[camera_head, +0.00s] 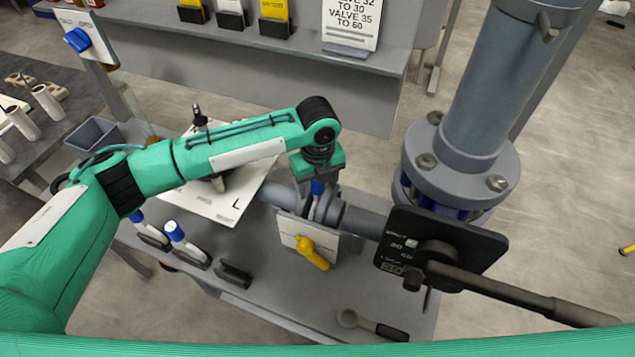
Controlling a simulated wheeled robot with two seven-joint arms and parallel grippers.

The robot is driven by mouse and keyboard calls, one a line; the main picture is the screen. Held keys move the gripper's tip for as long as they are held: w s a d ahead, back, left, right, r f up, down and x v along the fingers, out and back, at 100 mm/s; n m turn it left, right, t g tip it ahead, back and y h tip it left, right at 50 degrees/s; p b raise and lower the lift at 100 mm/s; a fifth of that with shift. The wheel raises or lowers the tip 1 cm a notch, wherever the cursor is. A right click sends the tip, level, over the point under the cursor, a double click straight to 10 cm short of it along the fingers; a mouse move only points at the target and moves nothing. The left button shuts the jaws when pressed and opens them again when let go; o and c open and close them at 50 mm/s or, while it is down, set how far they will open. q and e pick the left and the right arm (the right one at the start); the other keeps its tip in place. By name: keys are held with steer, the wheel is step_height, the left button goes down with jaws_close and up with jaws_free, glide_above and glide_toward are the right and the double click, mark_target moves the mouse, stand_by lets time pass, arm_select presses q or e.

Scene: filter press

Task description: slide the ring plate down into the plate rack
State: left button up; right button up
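My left gripper (318,178) points down over the grey pipe assembly (345,218) in the middle of the bench. A small blue part shows right under its fingers, above upright grey discs (325,207). I cannot tell whether the fingers are closed on the blue part, or whether a ring plate is among the discs. A white plate with a yellow handle (312,252) is in front of the discs. I cannot clearly make out the plate rack; dark holders (235,273) stand at the bench's left front. My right gripper is out of view.
A black panel with a long dark lever (520,298) stands right of the pipe, beside a thick grey column (480,100). Blue-and-white handled tools (187,243) stand left. A loose ring-ended tool (370,325) lies at the front. A white board (225,200) lies under my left arm.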

arm_select(q)
steer(key=shift+s, duration=0.15)
steer(key=c, duration=1.1)
steer(key=shift+f, duration=0.1)
steer(key=shift+a, duration=0.15)
